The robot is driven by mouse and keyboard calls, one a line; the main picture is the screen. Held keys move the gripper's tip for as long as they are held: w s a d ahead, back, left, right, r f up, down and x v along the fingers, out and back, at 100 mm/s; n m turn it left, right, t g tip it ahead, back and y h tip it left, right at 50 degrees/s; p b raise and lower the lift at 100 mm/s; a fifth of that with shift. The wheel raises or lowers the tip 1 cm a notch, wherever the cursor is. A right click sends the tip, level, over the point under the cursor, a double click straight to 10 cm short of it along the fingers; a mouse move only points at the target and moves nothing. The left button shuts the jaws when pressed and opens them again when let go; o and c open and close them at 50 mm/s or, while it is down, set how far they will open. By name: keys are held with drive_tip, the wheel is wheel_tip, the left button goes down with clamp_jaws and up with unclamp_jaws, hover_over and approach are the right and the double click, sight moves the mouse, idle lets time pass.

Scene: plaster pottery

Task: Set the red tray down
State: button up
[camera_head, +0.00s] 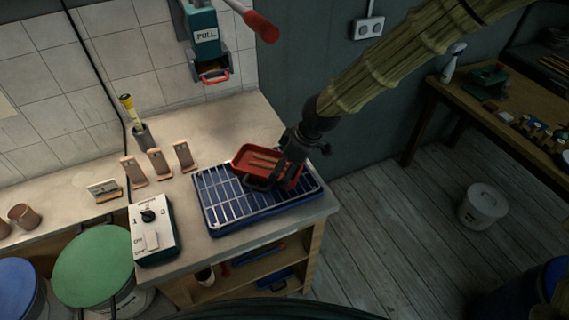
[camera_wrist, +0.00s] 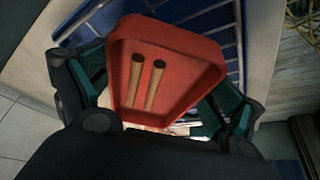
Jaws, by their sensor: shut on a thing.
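The red tray (camera_head: 242,159) is a shallow tray with two tan sticks (camera_head: 262,164) lying in it. My gripper (camera_head: 276,176) is shut on the tray near the back right part of a blue tray with a metal grid (camera_head: 213,207) on the counter. In the wrist view the red tray (camera_wrist: 185,50) sits between the dark green fingers (camera_wrist: 160,105), with the two sticks (camera_wrist: 145,82) inside. The blue grid tray (camera_wrist: 110,18) shows behind it. I cannot tell whether the red tray touches the grid.
A control box with a knob (camera_head: 152,230) stands left of the grid tray. Small brown stands (camera_head: 158,164) and a wall dispenser marked PULL (camera_head: 207,50) are behind. The counter (camera_head: 225,130) is clear at the back. A white bucket (camera_head: 483,207) stands on the floor.

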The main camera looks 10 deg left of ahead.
drive_tip(key=shift+f, duration=0.1)
drive_tip(key=shift+f, duration=0.2)
drive_tip(key=o, duration=0.9)
drive_tip(key=b+v, duration=0.2)
drive_tip(key=v, duration=1)
drive_tip(key=shift+r, duration=0.2)
drive_tip(key=shift+s, duration=0.1)
